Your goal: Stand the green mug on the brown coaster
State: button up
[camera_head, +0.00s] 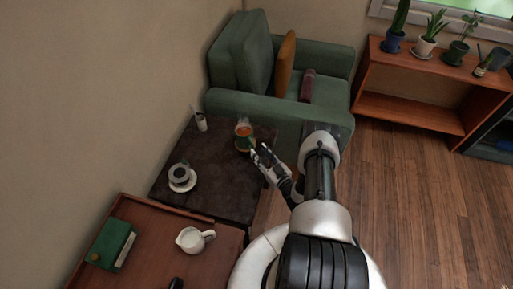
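A green mug (243,143) with an orange-brown top stands upright near the far right corner of the dark table. I cannot make out a brown coaster for sure; the orange-brown patch may be the mug's contents or something behind it. My gripper (255,156) is just to the lower right of the mug, over the table's right edge. Its fingers look spread and hold nothing that I can see. Whether a fingertip touches the mug is too small to tell.
The dark table (222,190) also holds a white cup on a saucer (182,178) and a small pale container (201,122). In front, a wooden surface (155,245) bears a white jug (194,240) and a green book (111,243). A green armchair (262,105) stands behind.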

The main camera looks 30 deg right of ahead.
jog(key=s+p, duration=0.2)
jog(key=s, duration=0.6)
jog(key=w+d+r+n+g, duration=0.2)
jog(key=w+d+r+g, duration=0.1)
jog(key=w+r, duration=0.4)
jog(key=w+d+r+n+g, duration=0.1)
jog(key=w+d+r+g, duration=0.1)
jog(key=w+d+r, duration=0.35)
jog(key=w+a+r+g+h, duration=0.1)
jog(key=a+r+g, duration=0.15)
jog(key=r, duration=0.75)
jog(key=w+a+r+g+h, duration=0.15)
jog(key=a+r, duration=0.25)
jog(key=r, duration=0.7)
jog(key=s+a+r+m+g, duration=0.2)
jog(key=s+a+r+m, duration=0.1)
jog(key=s+a+r, duration=1.05)
jog(key=s+a+g+y, duration=0.1)
jog(key=s+a, duration=0.4)
jog(key=s, duration=0.4)
jog(key=s+a+g+y, duration=0.1)
jog(key=s+a, duration=0.4)
jog(key=s, duration=0.5)
jog(key=shift+s+a+r, duration=0.25)
jog(key=shift+s+r, duration=0.05)
jog(key=shift+r, duration=0.1)
